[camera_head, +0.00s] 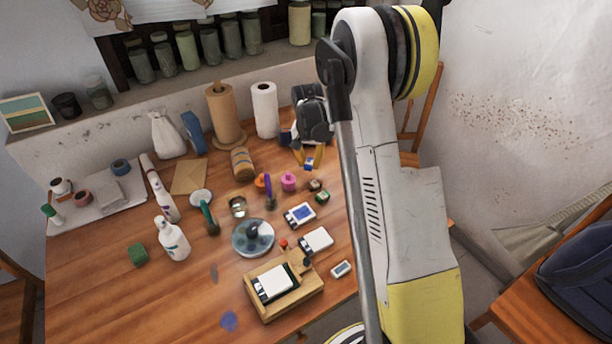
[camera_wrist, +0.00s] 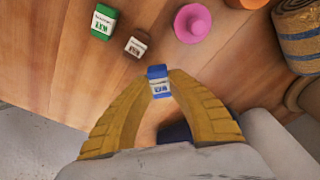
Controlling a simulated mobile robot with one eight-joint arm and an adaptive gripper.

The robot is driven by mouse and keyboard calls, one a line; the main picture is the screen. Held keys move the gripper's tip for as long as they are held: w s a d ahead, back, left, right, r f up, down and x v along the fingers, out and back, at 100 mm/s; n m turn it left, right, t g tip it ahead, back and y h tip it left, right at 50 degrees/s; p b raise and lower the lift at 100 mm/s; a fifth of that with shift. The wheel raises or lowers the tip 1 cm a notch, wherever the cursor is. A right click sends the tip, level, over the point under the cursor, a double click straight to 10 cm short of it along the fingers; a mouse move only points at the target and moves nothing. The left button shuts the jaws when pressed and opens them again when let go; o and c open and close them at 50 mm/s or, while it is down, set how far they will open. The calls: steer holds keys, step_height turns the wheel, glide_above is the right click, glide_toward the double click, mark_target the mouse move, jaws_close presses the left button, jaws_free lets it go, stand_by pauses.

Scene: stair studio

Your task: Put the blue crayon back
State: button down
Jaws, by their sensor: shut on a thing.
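The blue crayon is a small blue block with a white label. In the wrist view the blue crayon (camera_wrist: 158,82) is pinched between the tips of my gripper's two yellow fingers (camera_wrist: 160,80). In the head view my gripper (camera_head: 309,162) is at the back right of the table, and the crayon shows small at its tips. I cannot tell how far it is above the wood. A green labelled block (camera_wrist: 103,22) and a brown labelled block (camera_wrist: 137,44) lie apart from my gripper; in the head view they are nearer the table's front.
A pink knobbed piece (camera_wrist: 191,23) stands near the brown block. A dark blue thing (camera_wrist: 174,132) is partly hidden behind my fingers. A paper roll (camera_head: 265,110) stands left of my gripper. Ink blocks and a wooden stand (camera_head: 300,297) are nearer the front.

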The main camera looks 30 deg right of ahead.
mark_target(306, 176)
steer(key=shift+w+a+f, duration=0.3)
steer(key=shift+w+f, duration=0.15)
step_height(306, 176, down, 4)
steer(key=shift+r+b, duration=0.1)
steer(key=shift+b, duration=1)
steer(key=shift+r, duration=0.1)
steer(key=c, duration=1.4)
jaws_free()
steer(key=shift+f, duration=0.2)
